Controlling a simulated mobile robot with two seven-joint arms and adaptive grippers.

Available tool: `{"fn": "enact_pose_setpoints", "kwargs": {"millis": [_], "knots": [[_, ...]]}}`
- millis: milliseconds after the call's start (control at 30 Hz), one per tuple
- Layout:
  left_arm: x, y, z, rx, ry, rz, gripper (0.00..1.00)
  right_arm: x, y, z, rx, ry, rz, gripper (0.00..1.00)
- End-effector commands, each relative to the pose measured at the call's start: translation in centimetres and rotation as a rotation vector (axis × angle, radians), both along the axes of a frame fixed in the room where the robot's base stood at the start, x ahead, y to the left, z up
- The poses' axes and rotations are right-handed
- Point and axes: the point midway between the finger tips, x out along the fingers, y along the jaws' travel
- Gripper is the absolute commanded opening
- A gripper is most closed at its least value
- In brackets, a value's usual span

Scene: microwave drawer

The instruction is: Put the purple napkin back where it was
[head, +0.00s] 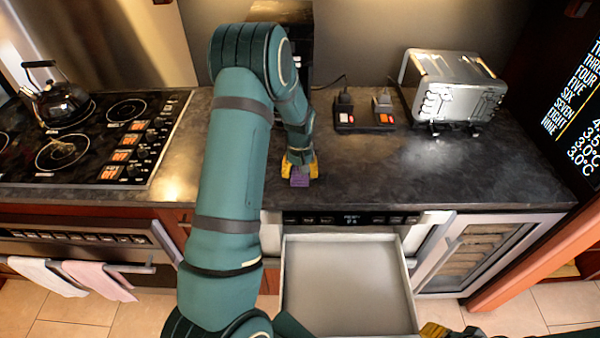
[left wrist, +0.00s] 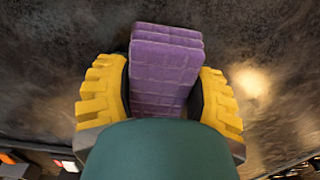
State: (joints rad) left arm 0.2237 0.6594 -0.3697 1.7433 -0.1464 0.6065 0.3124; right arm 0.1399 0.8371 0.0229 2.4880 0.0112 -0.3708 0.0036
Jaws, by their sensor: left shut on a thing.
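The purple napkin (head: 299,178) is at the dark countertop (head: 430,175), near its front edge and behind the open drawer. My left gripper (head: 300,168), with yellow fingers, is shut on it. In the left wrist view the folded napkin (left wrist: 165,65) sits between the two yellow fingers (left wrist: 165,100), with the counter surface behind it. I cannot tell whether the napkin touches the counter. The open drawer (head: 345,285) below the counter looks empty. Part of my right gripper (head: 435,330) shows at the bottom edge; its jaws are not clear.
A toaster (head: 455,90) and two sockets with plugs (head: 363,115) stand at the back of the counter. A stove with a kettle (head: 60,103) is at the left. White and pink towels (head: 103,280) hang from the oven handle. The counter right of my left gripper is clear.

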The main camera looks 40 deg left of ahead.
Motion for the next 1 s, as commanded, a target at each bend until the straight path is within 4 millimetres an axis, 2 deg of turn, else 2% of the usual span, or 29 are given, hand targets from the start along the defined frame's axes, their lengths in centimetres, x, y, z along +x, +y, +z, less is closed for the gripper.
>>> {"fn": "enact_pose_setpoints", "kwargs": {"millis": [367,400,467,500,833,1000], "knots": [[0.0,0.0,-0.6,0.000,-0.001,0.000,0.24,0.0,0.0,-0.3,0.000,0.000,0.000,0.47],[0.0,0.0,-0.6,0.000,-0.001,0.000,0.67,0.0,0.0,-0.3,0.000,0.000,0.000,0.47],[0.0,0.0,-0.6,0.000,-0.001,0.000,0.88,0.0,0.0,-0.3,0.000,0.000,0.000,0.47],[0.0,0.0,-0.6,0.000,-0.001,0.000,0.91,0.0,0.0,-0.2,-0.001,0.000,0.000,0.47],[0.0,0.0,-0.3,0.000,-0.001,0.000,0.91,0.0,0.0,-0.1,0.000,0.000,0.000,0.47],[0.2,0.0,1.5,0.001,-0.006,-0.001,0.91,0.0,0.0,0.1,0.000,0.000,0.000,0.47]]}}
